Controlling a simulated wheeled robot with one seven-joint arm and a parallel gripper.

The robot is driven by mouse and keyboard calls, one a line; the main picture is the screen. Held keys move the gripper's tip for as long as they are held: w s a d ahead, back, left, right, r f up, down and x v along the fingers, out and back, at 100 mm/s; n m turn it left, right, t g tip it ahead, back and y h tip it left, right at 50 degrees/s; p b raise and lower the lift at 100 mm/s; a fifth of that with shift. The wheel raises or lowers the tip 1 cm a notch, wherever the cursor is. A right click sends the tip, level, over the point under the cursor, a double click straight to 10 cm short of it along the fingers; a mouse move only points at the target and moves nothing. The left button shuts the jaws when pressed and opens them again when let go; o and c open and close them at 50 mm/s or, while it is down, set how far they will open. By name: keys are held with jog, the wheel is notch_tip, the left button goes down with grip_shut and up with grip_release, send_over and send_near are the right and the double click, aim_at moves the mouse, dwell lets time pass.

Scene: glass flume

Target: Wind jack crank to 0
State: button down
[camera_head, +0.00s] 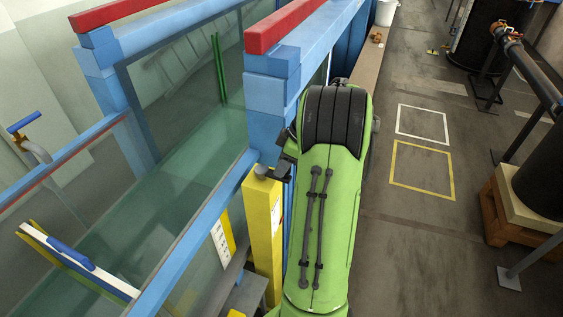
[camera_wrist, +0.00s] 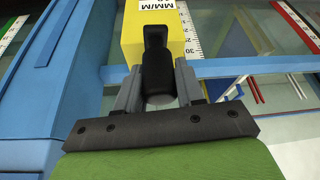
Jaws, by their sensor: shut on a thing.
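The yellow jack column (camera_head: 262,240) stands upright at the near corner of the flume, left of my green arm. A grey cap and a short dark crank arm (camera_head: 272,174) sit on its top. In the wrist view, the jack's yellow body (camera_wrist: 135,38) carries a white scale (camera_wrist: 188,32) marked MM/M, with 30 readable; I cannot make out a pointer or the current value. My gripper (camera_wrist: 157,90) is shut on the black crank handle (camera_wrist: 156,68), which stands between its grey fingers. My arm mostly hides the gripper in the head view.
The glass flume with blue beams (camera_head: 270,85) and red caps fills the left. Right of my arm is open dark floor with white (camera_head: 422,108) and yellow (camera_head: 396,168) marked squares. A wooden pallet (camera_head: 497,215) and black pipework stand at far right.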

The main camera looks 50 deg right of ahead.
jog(key=shift+w+d+r, duration=0.1)
jog(key=shift+d, duration=0.1)
dwell(0.4)
jog(key=c, duration=0.8)
grip_release()
jog(key=p+v, duration=0.6)
jog(key=v, duration=0.9)
jog(key=shift+d+r, duration=0.1)
jog(key=shift+r, duration=0.25)
jog(key=shift+f, duration=0.1)
